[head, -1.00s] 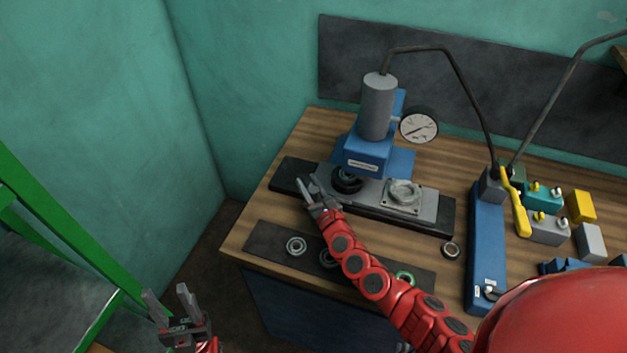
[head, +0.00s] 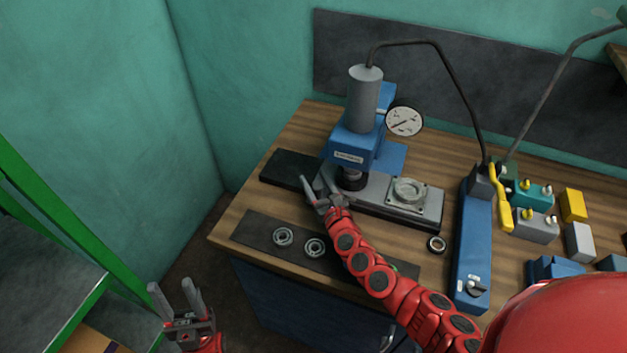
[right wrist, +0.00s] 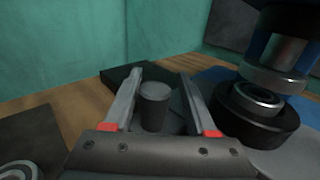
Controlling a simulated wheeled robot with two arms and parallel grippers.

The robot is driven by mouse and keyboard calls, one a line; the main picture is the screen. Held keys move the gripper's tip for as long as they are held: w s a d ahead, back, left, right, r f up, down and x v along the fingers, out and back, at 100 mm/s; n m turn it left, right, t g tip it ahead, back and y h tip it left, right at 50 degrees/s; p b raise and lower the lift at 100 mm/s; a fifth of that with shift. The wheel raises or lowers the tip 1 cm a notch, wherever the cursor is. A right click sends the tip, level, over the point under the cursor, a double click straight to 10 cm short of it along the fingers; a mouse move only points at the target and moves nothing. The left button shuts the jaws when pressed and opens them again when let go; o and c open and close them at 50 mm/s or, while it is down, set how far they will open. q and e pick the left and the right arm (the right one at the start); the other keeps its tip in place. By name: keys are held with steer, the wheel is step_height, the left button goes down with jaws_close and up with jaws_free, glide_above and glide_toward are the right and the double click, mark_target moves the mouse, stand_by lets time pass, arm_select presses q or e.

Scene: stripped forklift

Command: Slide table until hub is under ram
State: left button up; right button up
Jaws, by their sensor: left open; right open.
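The grey sliding table (head: 374,199) sits on a dark rail (head: 285,167) under the blue press (head: 352,145). The black hub (head: 352,182) stands on the table's left part, below the press head. In the right wrist view the hub (right wrist: 258,122) holds a metal ring, and the ram (right wrist: 275,77) comes down close above it; I cannot tell if they touch. My right gripper (head: 315,180) is open at the table's left end. Its fingers are either side of an upright grey post (right wrist: 155,105). My left gripper (head: 175,296) is open and empty, left of the bench.
A square flanged fixture (head: 409,193) sits on the table's right part. Bearings lie on a dark mat (head: 262,225) in front. A blue hand pump (head: 473,245) with a yellow handle (head: 501,200) stands right. A dial gauge (head: 404,121) is beside the press. A green frame (head: 70,230) is at left.

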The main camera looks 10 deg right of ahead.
steer(key=shift+o, duration=0.3)
steer(key=shift+a, duration=0.1)
steer(key=shift+s, duration=0.15)
steer(key=s+d, duration=0.1)
steer(key=s, duration=0.4)
steer(key=s+d, duration=0.1)
steer(key=s, duration=0.5)
steer(key=s+d, duration=0.1)
steer(key=s, duration=0.4)
steer(key=shift+s+d, duration=0.25)
steer(key=shift+s, duration=0.15)
steer(key=shift+r, duration=0.15)
